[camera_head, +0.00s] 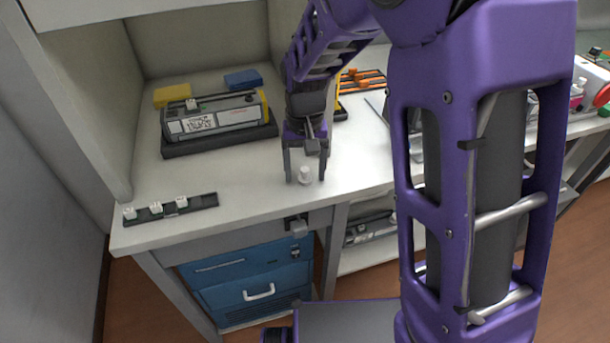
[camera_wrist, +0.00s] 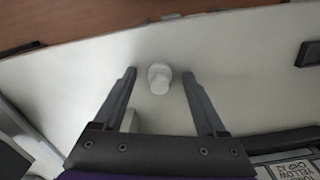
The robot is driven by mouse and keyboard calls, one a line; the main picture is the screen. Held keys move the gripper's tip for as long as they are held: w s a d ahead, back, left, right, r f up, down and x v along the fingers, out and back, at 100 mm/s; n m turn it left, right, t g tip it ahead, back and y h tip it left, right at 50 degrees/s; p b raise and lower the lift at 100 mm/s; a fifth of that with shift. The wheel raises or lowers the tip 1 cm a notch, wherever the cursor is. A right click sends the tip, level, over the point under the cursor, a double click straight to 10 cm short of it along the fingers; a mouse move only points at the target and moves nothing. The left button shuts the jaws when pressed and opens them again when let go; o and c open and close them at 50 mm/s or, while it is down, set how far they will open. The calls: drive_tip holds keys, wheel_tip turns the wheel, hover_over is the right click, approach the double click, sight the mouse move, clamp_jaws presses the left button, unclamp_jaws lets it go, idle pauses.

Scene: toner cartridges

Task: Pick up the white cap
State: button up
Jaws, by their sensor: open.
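A small white cap (camera_head: 305,175) stands on the pale worktop near its front edge. In the wrist view the white cap (camera_wrist: 159,77) sits between the tips of my two fingers, with a gap on each side. My gripper (camera_head: 305,180) points down over it, open and empty, its fingers on either side of the cap in the head view. My gripper also shows in the wrist view (camera_wrist: 160,78). I cannot tell the exact height of the fingertips above the worktop.
A dark rack (camera_head: 170,209) with several small white pieces lies at the front left. A toner cartridge (camera_head: 212,118) rests on a dark base behind it, with a yellow block (camera_head: 171,95) and a blue block (camera_head: 243,80) beyond. Blue drawers (camera_head: 252,285) stand below. The worktop around the cap is clear.

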sight(305, 170)
drive_tip(key=shift+c, duration=0.3)
clamp_jaws()
wheel_tip(305, 170, up, 10)
drive_tip(key=shift+f+p, duration=0.1)
drive_tip(key=shift+p, duration=0.9)
drive_tip(key=shift+s, duration=0.1)
